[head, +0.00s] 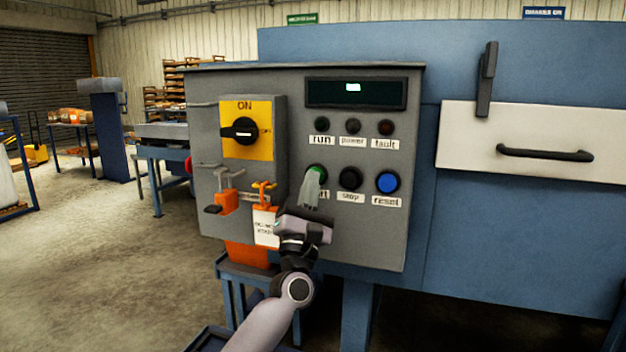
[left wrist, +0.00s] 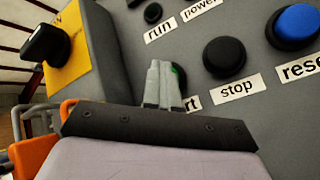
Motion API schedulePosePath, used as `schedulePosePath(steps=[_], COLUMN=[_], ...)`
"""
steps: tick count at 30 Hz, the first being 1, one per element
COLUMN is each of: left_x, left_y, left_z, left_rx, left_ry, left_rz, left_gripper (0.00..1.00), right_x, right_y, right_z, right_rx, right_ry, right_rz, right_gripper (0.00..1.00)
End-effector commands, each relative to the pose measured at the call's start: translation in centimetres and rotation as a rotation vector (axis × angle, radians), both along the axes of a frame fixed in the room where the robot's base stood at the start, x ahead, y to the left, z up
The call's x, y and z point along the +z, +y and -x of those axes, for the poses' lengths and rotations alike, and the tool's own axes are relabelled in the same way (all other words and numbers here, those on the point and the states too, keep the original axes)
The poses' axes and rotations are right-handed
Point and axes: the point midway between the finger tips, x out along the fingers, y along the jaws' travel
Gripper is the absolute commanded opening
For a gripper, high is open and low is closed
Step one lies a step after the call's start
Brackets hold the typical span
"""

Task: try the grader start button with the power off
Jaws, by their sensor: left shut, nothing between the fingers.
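The grey grader control panel (head: 285,80) fills the middle of the head view. Its green start button (head: 319,168) is mostly hidden behind my left gripper (head: 312,185), whose shut, empty fingers are at the button. In the left wrist view the shut fingertips (left wrist: 165,68) overlap a sliver of the green button (left wrist: 179,73); I cannot tell whether they press it. The start label is partly covered. The black rotary power switch (head: 241,131) sits on a yellow plate, its handle roughly level; ON is printed above. The run, power and fault lamps look dark. A small display (head: 355,92) shows a pale lit patch.
The black stop button (head: 350,179) and blue reset button (head: 387,182) are close right of the start button. Orange padlocks (head: 227,201) and a white tag (head: 265,227) hang left of my gripper. A white drawer-like panel (head: 540,140) with a black handle is at right.

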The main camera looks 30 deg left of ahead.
Motion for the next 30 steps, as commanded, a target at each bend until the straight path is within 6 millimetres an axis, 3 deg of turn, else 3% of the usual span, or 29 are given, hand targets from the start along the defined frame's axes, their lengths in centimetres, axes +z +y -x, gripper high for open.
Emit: schedulePosePath(steps=[13,30], left_x=[0.1,-0.1], left_y=[0.3,0.0], left_z=[-0.6,0.7], left_rx=[0.001,0.001], left_ry=[0.004,0.006], left_rz=[0.002,0.003], left_gripper=[0.00,0.00], right_x=[-0.5,0.0], right_y=[0.0,0.0], right_z=[0.0,0.0], right_rx=[0.000,0.001], right_ry=[-0.001,-0.001], right_rz=[0.000,-0.001], right_gripper=[0.43,0.43])
